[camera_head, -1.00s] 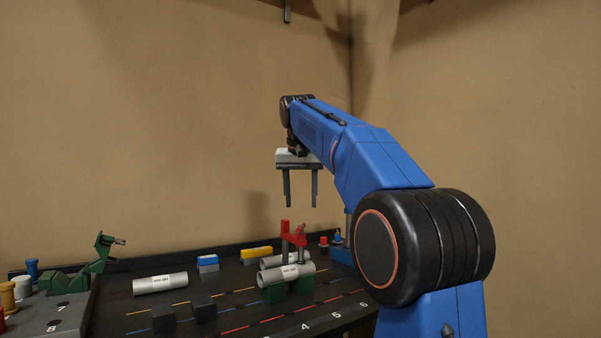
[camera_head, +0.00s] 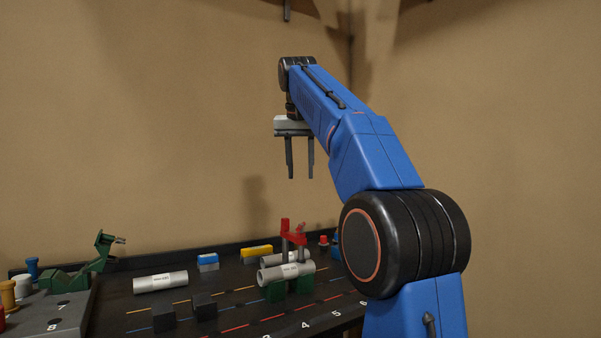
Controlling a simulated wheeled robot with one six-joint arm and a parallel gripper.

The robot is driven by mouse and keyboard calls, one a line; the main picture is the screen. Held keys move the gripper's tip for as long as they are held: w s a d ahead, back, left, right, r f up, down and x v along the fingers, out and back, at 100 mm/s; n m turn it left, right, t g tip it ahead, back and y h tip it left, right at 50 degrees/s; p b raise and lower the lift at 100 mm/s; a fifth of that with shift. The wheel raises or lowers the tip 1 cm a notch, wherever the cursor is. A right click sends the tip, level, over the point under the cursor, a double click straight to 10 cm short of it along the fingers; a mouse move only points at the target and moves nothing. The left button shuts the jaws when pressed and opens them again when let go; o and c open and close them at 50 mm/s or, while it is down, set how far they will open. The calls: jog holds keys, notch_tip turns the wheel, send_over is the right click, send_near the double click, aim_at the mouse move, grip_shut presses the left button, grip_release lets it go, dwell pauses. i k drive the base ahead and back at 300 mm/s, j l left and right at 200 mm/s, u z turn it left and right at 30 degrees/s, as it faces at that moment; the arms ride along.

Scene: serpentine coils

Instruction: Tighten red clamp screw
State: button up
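The red clamp (camera_head: 293,239) stands over silver pipes in green supports at the right of the black bench. Its red screw head (camera_head: 285,224) sticks up at the clamp's left side. A labelled silver pipe (camera_head: 288,271) lies in the green supports (camera_head: 302,285) under the clamp. My gripper (camera_head: 300,177) hangs above the clamp, fingers pointing down. Its two fingers are apart with nothing between them, and a clear gap lies between the fingertips and the screw. How tight the screw is cannot be told.
Another labelled silver pipe (camera_head: 160,282) lies on the bench (camera_head: 235,309) to the left. Black blocks (camera_head: 204,306) stand in front. A green clamp (camera_head: 88,266) stands far left. The air around my gripper is clear.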

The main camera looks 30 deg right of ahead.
aim_at(300, 228)
jog(key=i+j+z, duration=0.15)
jog(key=j+z, duration=0.15)
jog(key=j, duration=0.4)
jog(key=j+z, duration=0.3)
jog(key=j, duration=0.4)
jog(key=i, duration=0.05)
